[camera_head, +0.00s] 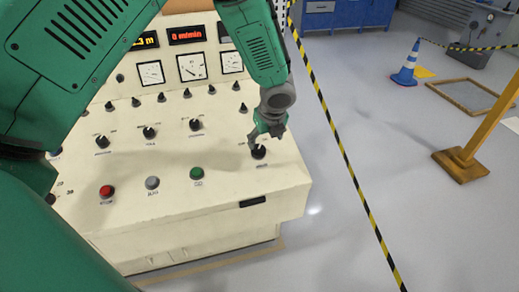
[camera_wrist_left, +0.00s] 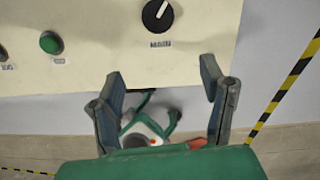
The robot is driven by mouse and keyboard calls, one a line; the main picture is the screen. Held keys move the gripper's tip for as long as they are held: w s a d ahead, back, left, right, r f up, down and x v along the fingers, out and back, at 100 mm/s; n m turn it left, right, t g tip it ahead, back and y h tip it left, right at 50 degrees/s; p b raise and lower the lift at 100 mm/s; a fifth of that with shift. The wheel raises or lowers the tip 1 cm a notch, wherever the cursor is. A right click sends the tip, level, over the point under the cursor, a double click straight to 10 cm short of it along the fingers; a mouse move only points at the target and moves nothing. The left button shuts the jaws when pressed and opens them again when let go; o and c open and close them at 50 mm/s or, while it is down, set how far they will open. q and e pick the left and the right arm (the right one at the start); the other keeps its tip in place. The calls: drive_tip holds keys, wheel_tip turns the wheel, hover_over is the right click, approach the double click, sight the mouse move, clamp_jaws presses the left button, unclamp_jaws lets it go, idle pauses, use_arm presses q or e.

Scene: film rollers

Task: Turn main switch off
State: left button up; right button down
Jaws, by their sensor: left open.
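A black rotary knob with a white pointer line (camera_head: 259,152) sits at the near right corner of the cream control panel (camera_head: 225,222). It appears to be the main switch, though its label is too small to read surely. It also shows at the top of the left wrist view (camera_wrist_left: 157,15). My left gripper (camera_head: 266,134) is close to the knob, just above it in the head view, and partly overlaps its area. In the left wrist view the two fingers (camera_wrist_left: 162,76) are spread apart with nothing between them, and the knob lies beyond the fingertips. My right gripper is in neither view.
Red (camera_head: 106,191), grey (camera_head: 152,183) and green (camera_head: 196,173) buttons line the panel left of the knob. Several other knobs and gauges sit farther back. Yellow-black tape (camera_head: 343,150) runs along the panel's right side. A blue cone (camera_head: 407,66) stands on open floor.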

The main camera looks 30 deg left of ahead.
sight(258, 149)
use_arm(q)
drive_tip(key=shift+m, duration=0.4)
drive_tip(key=w+a+f, duration=0.1)
drive_tip(key=f, duration=0.2)
drive_tip(key=w+a+f, duration=0.1)
drive_tip(key=a+f, duration=0.1)
drive_tip(key=f, duration=0.1)
drive_tip(key=w+a+f, duration=0.2)
drive_tip(key=f, duration=0.1)
drive_tip(key=shift+w+a+f+p, duration=0.1)
drive_tip(key=shift+a+p, duration=0.15)
drive_tip(key=shift+p, duration=0.1)
drive_tip(key=shift+w+d+f, duration=0.1)
drive_tip(key=shift+w+f, duration=0.05)
drive_tip(key=shift+f, duration=0.2)
drive_tip(key=shift+w+d+f+y, duration=0.15)
drive_tip(key=shift+d+f+y, duration=0.15)
drive_tip(key=shift+f, duration=0.15)
drive_tip(key=shift+a, duration=0.25)
drive_tip(key=shift+a+f, duration=0.1)
drive_tip(key=shift+a, duration=0.1)
drive_tip(key=c, duration=0.3)
drive_tip(key=shift+a, duration=0.25)
drive_tip(key=c, duration=0.9)
drive_tip(key=shift+o, duration=0.3)
drive_tip(key=shift+d, duration=0.15)
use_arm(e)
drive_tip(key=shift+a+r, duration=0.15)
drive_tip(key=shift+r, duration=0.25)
